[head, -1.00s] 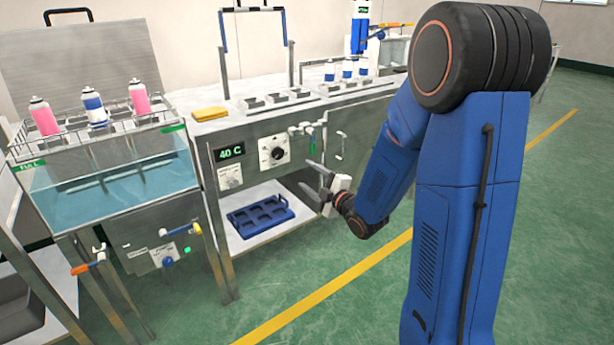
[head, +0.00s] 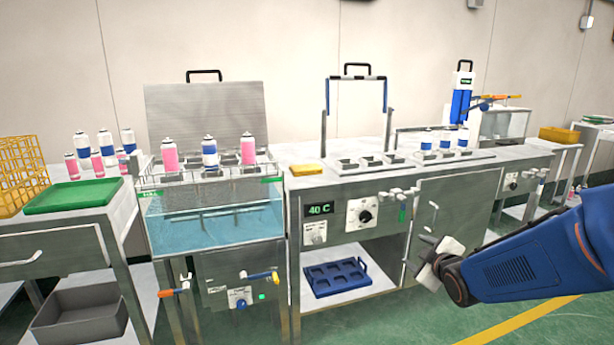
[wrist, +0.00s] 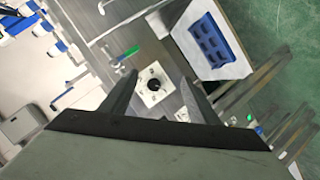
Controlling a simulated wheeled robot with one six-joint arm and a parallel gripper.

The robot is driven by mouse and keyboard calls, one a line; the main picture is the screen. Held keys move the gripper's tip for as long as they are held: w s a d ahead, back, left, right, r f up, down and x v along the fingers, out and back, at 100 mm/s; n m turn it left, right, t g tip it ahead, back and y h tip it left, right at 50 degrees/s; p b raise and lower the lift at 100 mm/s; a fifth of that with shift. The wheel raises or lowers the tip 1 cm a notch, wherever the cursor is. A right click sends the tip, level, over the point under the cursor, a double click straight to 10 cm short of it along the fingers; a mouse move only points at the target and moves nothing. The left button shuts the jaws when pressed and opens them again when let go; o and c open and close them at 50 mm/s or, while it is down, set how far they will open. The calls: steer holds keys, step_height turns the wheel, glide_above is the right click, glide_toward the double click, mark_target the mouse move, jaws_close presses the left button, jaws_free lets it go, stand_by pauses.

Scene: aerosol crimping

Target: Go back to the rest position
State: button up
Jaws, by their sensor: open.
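My gripper (head: 432,262) is at the right in the head view, in front of the steel workbench's cabinet door (head: 440,222). My blue arm reaches in from the right edge. In the wrist view the two dark fingers (wrist: 155,95) stand apart with nothing between them. Beyond them show the bench front with its round dial (wrist: 154,84) and the blue tray (wrist: 211,40) on the lower shelf. I cannot tell how far the fingers are from the bench front.
A water bath (head: 215,218) with pink and blue-white cans stands left of the bench. A green tray (head: 72,195) and a yellow crate (head: 22,175) are far left. Three blue-white cans (head: 445,143) stand on the bench top. Green floor (head: 390,318) lies in front.

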steer(key=s+a+m+g, duration=0.1)
steer(key=s+m+g, duration=0.3)
steer(key=s, duration=1.2)
steer(key=s+a+r+m+g, duration=0.1)
steer(key=s+m+g, duration=0.3)
steer(key=s, duration=1.3)
steer(key=m, duration=0.3)
steer(key=shift+a+r+g+h, duration=0.15)
steer(key=shift+r+g+h, duration=0.15)
steer(key=shift+h, duration=0.1)
